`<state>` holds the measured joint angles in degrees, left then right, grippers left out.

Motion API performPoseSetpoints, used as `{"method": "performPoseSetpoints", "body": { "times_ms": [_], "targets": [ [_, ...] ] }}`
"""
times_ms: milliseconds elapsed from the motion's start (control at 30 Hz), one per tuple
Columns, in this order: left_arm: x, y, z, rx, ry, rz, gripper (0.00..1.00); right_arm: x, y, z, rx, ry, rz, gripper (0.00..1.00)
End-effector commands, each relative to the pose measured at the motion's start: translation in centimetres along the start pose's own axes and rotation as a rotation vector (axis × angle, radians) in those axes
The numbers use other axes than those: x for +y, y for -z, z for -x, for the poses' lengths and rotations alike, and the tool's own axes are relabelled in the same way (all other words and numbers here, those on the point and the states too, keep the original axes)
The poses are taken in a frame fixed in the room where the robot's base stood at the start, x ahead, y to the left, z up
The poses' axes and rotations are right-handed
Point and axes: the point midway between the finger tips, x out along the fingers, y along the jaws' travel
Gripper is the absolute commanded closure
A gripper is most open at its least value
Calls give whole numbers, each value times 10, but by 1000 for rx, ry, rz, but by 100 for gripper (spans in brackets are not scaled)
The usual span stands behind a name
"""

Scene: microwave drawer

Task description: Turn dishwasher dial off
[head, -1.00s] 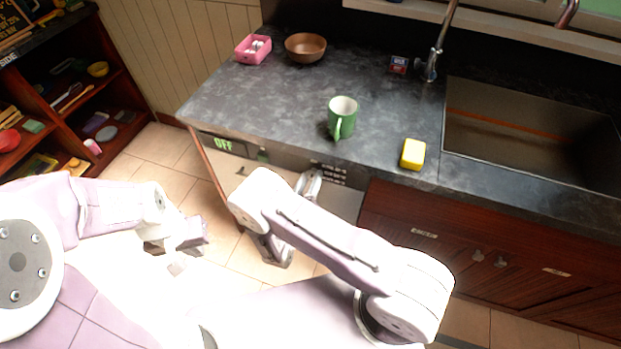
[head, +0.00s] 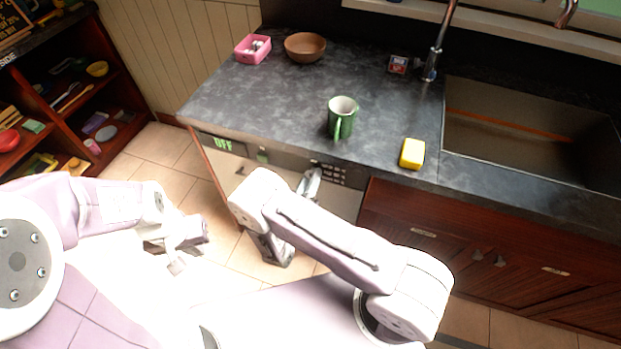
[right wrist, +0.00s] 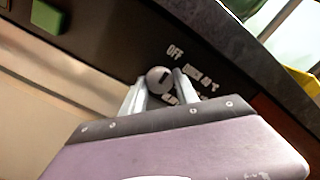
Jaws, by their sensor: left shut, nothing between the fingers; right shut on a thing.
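The dishwasher front (head: 235,165) sits under the left part of the counter. My left gripper (head: 192,238) is shut and empty, low over the floor, away from the dishwasher.
A green button (right wrist: 47,17) is further left. On the counter (head: 255,98) are a green mug (head: 342,117), a yellow sponge (head: 412,153), a brown bowl (head: 305,46) and a pink box (head: 253,49). A sink is at right.

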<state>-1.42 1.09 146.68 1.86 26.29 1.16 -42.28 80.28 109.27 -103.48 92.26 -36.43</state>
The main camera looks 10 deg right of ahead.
Motion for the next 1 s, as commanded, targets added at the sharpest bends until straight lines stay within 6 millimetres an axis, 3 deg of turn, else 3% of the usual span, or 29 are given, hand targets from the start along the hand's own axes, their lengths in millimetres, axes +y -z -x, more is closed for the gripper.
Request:
{"method": "performPoseSetpoints", "body": {
  "times_ms": [33, 67, 133, 533, 833, 1000],
  "targets": [
    [0, 0, 0, 0, 0, 0, 100, 0, 0, 0, -1, -1, 1, 100],
    [0, 0, 0, 0, 0, 0, 100, 0, 0, 0, -1, -1, 1, 61],
    [0, 0, 0, 0, 0, 0, 100, 0, 0, 0, -1, -1, 1, 44],
    [0, 0, -1, 0, 0, 0, 100, 1, 0, 8, -2, -3, 0, 44],
    [0, -1, -5, 0, 0, 0, 100, 2, 0, 67, -5, -5, 0, 44],
    [0, -1, -7, 0, 0, 0, 100, 1, 0, 88, -2, -2, 0, 44]
  ]
}}
